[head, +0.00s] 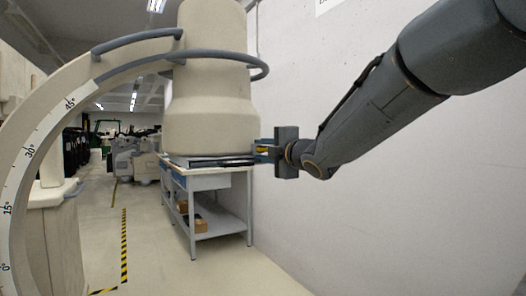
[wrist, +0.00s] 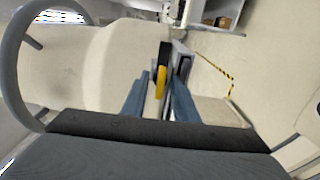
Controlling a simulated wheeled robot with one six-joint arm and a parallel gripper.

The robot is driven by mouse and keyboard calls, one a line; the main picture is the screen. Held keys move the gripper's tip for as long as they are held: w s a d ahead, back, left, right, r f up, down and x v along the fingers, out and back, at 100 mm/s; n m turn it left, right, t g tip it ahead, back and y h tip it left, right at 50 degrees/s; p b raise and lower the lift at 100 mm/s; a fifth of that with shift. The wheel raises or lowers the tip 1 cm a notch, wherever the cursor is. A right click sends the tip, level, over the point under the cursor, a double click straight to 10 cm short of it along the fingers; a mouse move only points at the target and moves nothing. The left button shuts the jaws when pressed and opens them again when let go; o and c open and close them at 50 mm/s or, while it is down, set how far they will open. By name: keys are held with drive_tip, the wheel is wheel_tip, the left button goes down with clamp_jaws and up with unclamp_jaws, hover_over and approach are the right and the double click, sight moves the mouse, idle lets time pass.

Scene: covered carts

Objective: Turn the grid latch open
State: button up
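My gripper (head: 262,151) is at the right side of a large beige machine head (head: 210,95). In the wrist view its two blue fingers (wrist: 160,98) stand apart, one on each side of a narrow yellow piece (wrist: 161,80), which looks like the latch's handle. Gaps show between the fingers and the yellow piece, so the gripper looks open around it. Behind the yellow piece are a black plate (wrist: 165,54) and a grey block (wrist: 182,62). The yellow piece is small and partly hidden by the fingers in the head view.
A grey curved rail (head: 268,68) rings the machine head. A graduated beige arc (head: 30,150) fills the left. A table with a shelf (head: 215,184) stands behind. A white wall (head: 400,200) is close on the right. Floor on the left is open, with yellow-black tape (head: 124,245).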

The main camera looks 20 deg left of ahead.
drive_tip(key=v, duration=0.8)
drive_tip(key=shift+b, duration=0.4)
